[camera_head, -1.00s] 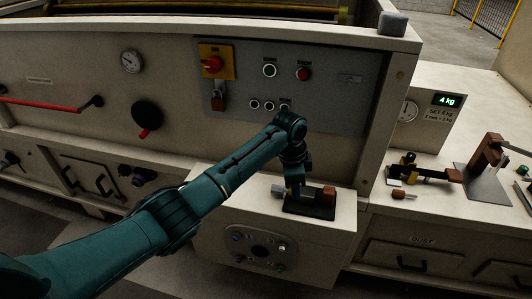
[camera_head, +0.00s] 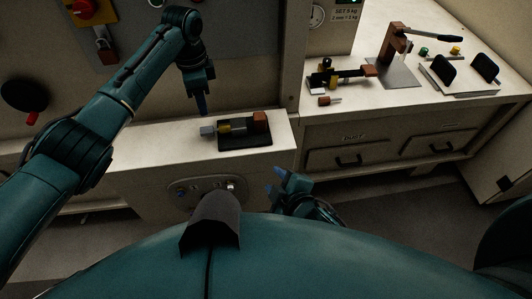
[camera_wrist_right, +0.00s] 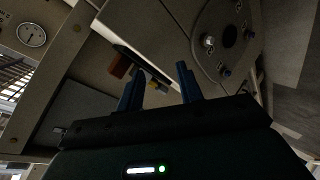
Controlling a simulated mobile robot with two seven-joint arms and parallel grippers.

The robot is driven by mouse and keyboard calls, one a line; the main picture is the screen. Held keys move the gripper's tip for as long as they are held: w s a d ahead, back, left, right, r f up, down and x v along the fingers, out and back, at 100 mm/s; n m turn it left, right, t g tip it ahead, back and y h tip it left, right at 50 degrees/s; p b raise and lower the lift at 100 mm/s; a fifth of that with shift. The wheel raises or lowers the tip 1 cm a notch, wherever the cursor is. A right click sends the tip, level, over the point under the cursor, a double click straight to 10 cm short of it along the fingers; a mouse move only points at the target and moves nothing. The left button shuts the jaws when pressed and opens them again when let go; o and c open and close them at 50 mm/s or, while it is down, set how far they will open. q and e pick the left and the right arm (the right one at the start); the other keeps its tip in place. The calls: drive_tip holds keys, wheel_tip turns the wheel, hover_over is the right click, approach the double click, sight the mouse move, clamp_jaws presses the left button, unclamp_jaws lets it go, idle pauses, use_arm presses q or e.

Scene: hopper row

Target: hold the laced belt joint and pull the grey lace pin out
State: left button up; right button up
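The belt joint assembly sits on a black base (camera_head: 245,140) on top of a cream box (camera_head: 180,155). It has a grey block (camera_head: 208,131) at its left end, a yellow part (camera_head: 224,127) beside that and a red-brown block (camera_head: 260,120) at the right. I cannot clearly make out the lace pin. My left gripper (camera_head: 202,106) points down, just above the grey block and apart from it; its finger gap does not show. My right gripper (camera_head: 279,180) is low in front of the box; the right wrist view shows its blue fingers (camera_wrist_right: 159,87) apart and empty.
At right, a cream bench (camera_head: 400,105) carries a dark clamp-like tool (camera_head: 340,74), a small brown-handled piece (camera_head: 328,100), a lever press (camera_head: 395,45) and a stand with black plates (camera_head: 462,75). A panel wall stands behind the left arm.

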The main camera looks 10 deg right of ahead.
sight(261, 122)
drive_tip(key=w+r+n+t+h, duration=0.1)
drive_tip(key=w+n+t, duration=0.1)
drive_tip(key=w+n, duration=0.4)
drive_tip(key=w+a+r+n+t+h, duration=0.1)
drive_tip(key=w+n+t, duration=0.1)
drive_tip(key=w+n, duration=0.4)
drive_tip(key=w+r+n+t+h, duration=0.1)
drive_tip(key=w+n+t, duration=0.1)
drive_tip(key=w+n, duration=0.4)
drive_tip(key=shift+w+a+r+n, duration=0.1)
drive_tip(key=shift+w+n, duration=0.1)
drive_tip(key=shift+n, duration=0.85)
drive_tip(key=shift+w+a+r+n, duration=0.1)
drive_tip(key=shift+w+n, duration=0.05)
drive_tip(key=shift+n, duration=0.9)
drive_tip(key=shift+f, duration=0.1)
clamp_jaws()
drive_tip(key=shift+d, duration=0.1)
